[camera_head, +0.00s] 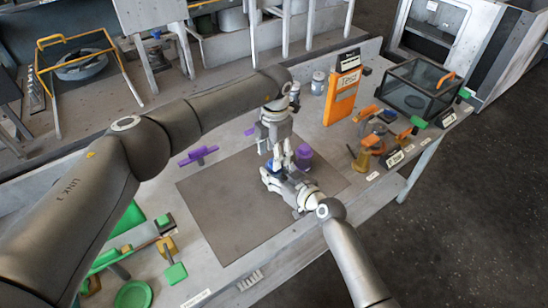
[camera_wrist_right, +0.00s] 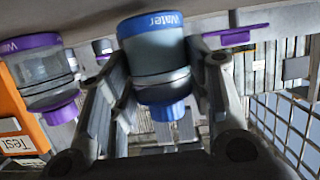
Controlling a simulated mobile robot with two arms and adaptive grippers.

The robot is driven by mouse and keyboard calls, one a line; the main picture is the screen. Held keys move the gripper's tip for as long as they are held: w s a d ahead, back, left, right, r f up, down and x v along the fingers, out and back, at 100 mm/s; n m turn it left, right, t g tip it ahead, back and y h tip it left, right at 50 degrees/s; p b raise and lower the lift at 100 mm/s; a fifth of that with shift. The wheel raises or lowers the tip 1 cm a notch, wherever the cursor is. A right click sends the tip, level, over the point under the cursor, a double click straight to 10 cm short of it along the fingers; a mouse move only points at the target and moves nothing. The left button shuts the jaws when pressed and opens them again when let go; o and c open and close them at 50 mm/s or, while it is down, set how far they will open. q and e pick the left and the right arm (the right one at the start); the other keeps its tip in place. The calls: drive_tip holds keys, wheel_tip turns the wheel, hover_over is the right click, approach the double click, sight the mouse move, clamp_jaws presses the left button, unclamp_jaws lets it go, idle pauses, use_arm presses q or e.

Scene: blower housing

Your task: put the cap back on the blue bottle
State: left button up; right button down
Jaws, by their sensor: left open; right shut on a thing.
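The blue bottle (camera_wrist_right: 155,50) is a clear container with a blue band lettered "Water"; the right wrist view shows it upside down. My right gripper (camera_head: 274,174) is shut on it, with a finger on each side in the right wrist view (camera_wrist_right: 160,62). A blue cap (camera_wrist_right: 168,110) is at the bottle's neck end, in line with it; whether it is fully seated I cannot tell. In the head view only a bit of blue (camera_head: 272,168) shows between the grippers. My left gripper (camera_head: 279,150) is open, pointing down just above the bottle; its fingertips are partly hidden.
A purple-banded bottle (camera_head: 304,155) stands close beside the grippers. A purple tool (camera_head: 198,155) lies left of the grey mat (camera_head: 225,215). An orange sign (camera_head: 342,95), a glass box (camera_head: 418,88) and orange parts stand at right. Green parts (camera_head: 133,294) lie at front left.

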use_arm(q)
wheel_tip(320, 180, up, 9)
drive_tip(key=shift+r, duration=0.2)
use_arm(e)
drive_tip(key=c, duration=0.6)
unclamp_jaws()
drive_tip(key=shift+c, duration=0.2)
use_arm(q)
drive_tip(key=shift+s, duration=0.1)
use_arm(e)
drive_tip(key=shift+s, duration=0.1)
drive_tip(key=v, duration=1.2)
use_arm(q)
drive_tip(key=shift+d, duration=0.1)
